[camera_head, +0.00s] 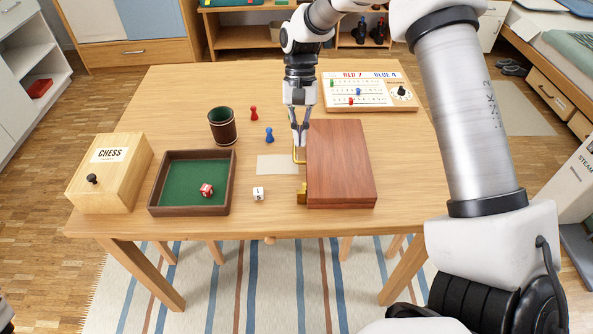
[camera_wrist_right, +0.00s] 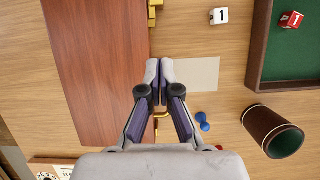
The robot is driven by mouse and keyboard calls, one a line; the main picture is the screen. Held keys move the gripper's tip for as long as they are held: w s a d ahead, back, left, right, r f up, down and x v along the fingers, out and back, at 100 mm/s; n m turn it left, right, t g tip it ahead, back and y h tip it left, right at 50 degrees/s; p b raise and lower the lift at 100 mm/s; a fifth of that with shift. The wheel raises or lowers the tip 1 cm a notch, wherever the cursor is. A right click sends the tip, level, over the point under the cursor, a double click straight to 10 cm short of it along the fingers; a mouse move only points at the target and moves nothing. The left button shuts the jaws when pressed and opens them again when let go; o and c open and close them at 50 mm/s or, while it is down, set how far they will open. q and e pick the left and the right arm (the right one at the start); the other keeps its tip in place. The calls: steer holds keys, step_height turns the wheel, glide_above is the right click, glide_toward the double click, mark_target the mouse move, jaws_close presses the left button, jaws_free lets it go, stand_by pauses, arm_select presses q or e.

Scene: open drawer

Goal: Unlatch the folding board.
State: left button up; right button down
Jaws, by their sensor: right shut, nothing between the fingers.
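The folding board (camera_head: 340,165) is a closed reddish-brown wooden case lying flat on the right part of the table. It fills the left of the right wrist view (camera_wrist_right: 98,70). A brass latch (camera_head: 302,193) sits on its left side near the front corner; brass parts also show in the wrist view (camera_wrist_right: 153,12). A thin brass handle (camera_head: 296,156) sticks out farther back on that side. My right gripper (camera_head: 299,144) is shut and empty, fingers pointing down by the handle and left edge. Its tips (camera_wrist_right: 160,76) partly hide the handle; contact cannot be told. My left gripper is out of view.
A paper sheet (camera_head: 272,165) and white die (camera_head: 258,193) lie left of the board. Farther left are a green-lined tray (camera_head: 153,196) with a red die, dice cup (camera_head: 222,128), pawns and chess box (camera_head: 128,180). A scoreboard (camera_head: 400,104) stands behind.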

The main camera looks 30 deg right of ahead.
mark_target(301, 194)
steer(key=x, duration=0.4)
steer(key=w+x, duration=0.1)
steer(key=x, duration=0.1)
steer(key=shift+s+d+f, duration=0.1)
steer(key=shift+s+f, duration=0.05)
steer(key=shift+f, duration=0.2)
steer(key=s, duration=0.1)
steer(key=s+a, duration=0.2)
steer(key=shift+s+f, duration=0.15)
steer(key=shift+f, duration=0.15)
steer(key=shift+s+a, duration=0.2)
steer(key=shift+s, duration=0.1)
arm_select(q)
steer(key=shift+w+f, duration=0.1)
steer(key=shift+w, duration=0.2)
arm_select(e)
steer(key=shift+f, duration=0.1)
